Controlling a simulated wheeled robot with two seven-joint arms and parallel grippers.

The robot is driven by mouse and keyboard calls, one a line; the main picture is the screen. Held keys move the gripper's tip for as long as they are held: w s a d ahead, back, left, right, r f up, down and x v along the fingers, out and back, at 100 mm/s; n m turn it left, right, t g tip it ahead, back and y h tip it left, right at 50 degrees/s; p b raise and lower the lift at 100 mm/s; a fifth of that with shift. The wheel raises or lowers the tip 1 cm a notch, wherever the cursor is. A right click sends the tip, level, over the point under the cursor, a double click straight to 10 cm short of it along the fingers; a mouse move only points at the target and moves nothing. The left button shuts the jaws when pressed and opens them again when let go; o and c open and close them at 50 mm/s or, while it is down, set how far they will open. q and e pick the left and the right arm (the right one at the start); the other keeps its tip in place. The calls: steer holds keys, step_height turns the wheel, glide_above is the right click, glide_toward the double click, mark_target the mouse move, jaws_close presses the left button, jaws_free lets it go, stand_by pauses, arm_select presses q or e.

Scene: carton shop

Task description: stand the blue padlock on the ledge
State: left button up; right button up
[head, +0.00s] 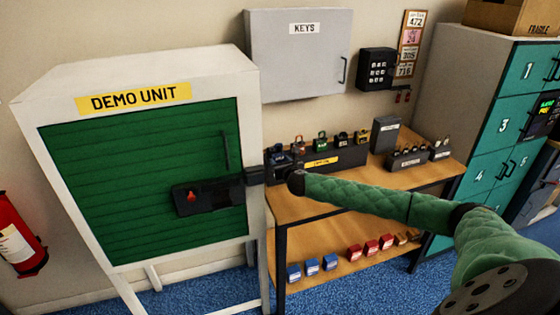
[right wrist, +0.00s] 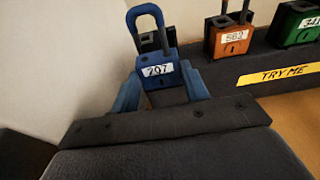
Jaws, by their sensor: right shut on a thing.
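The blue padlock (right wrist: 160,84), labelled 207, is upright with its shackle up, held between the blue fingers of my right gripper (right wrist: 160,88) in the right wrist view. In the head view my right gripper (head: 279,162) is small and dark, at the left end of the black ledge (head: 345,157) with the yellow TRY ME label. The padlock is at the ledge's left end, left of the orange padlock (right wrist: 230,35). Whether its base touches the ledge is hidden by the gripper. My left gripper is not in view.
A green padlock (right wrist: 298,25) and other padlocks stand along the ledge on the wooden bench (head: 335,190). The DEMO UNIT cabinet (head: 110,78) stands close on the left. A grey KEYS cabinet (head: 300,65) hangs above. Teal lockers (head: 500,125) stand at the right.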

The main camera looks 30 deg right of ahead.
steer(key=shift+f+p+v, duration=0.15)
steer(key=shift+p+v, duration=0.05)
steer(key=shift+v, duration=0.6)
steer(key=shift+f+p+v, duration=0.2)
steer(key=shift+v, duration=0.6)
steer(key=shift+s, duration=0.1)
